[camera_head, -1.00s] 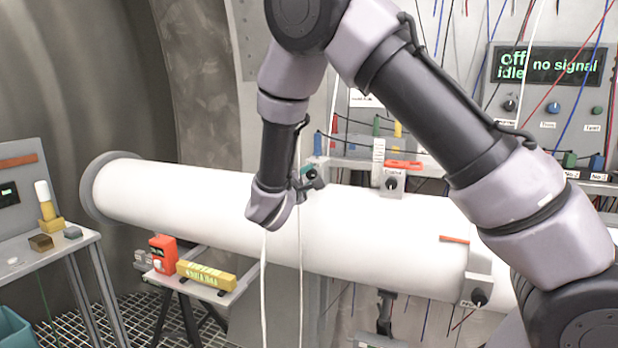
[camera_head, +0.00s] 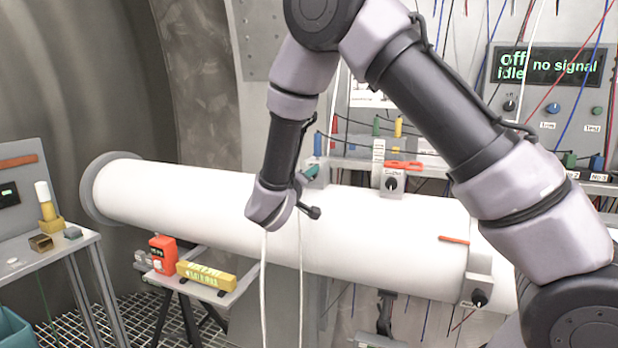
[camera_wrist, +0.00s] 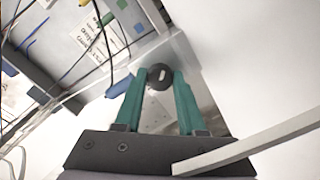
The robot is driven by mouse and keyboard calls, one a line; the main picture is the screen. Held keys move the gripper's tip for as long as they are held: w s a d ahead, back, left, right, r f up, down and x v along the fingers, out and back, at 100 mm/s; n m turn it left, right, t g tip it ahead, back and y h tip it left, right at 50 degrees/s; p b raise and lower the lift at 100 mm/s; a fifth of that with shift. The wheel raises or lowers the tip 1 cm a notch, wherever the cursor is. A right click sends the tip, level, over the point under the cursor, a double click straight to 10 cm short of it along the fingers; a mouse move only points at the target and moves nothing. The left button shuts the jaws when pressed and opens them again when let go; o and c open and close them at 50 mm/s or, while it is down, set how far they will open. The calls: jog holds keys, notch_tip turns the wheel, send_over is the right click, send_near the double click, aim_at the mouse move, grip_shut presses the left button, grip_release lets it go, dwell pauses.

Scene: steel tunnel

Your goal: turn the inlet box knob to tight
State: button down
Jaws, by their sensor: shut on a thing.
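In the wrist view, a round black knob (camera_wrist: 160,77) with a pale mark on its face sits on a light grey box (camera_wrist: 182,52). The two teal fingers of my gripper (camera_wrist: 160,84) are on either side of the knob and shut on it. In the head view, my gripper (camera_head: 312,171) reaches a small grey box (camera_head: 321,181) on top of the white pipe, left of the middle box. The knob is hidden there, and I cannot read a label on this box.
The white pipe (camera_head: 170,198) runs across below my arm. A middle box with a knob (camera_head: 392,183) and a lower right knob (camera_head: 478,298) stand apart. White cables (camera_head: 264,285) hang near my wrist. A display panel (camera_head: 548,66) is at the back right.

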jog(key=m, duration=0.4)
jog(key=shift+f+m, duration=0.1)
jog(key=shift+m, duration=1.8)
jog(key=c, duration=0.5)
grip_release()
jog(key=v, duration=1.1)
jog(key=shift+d+m, duration=0.1)
jog(key=shift+m, duration=0.2)
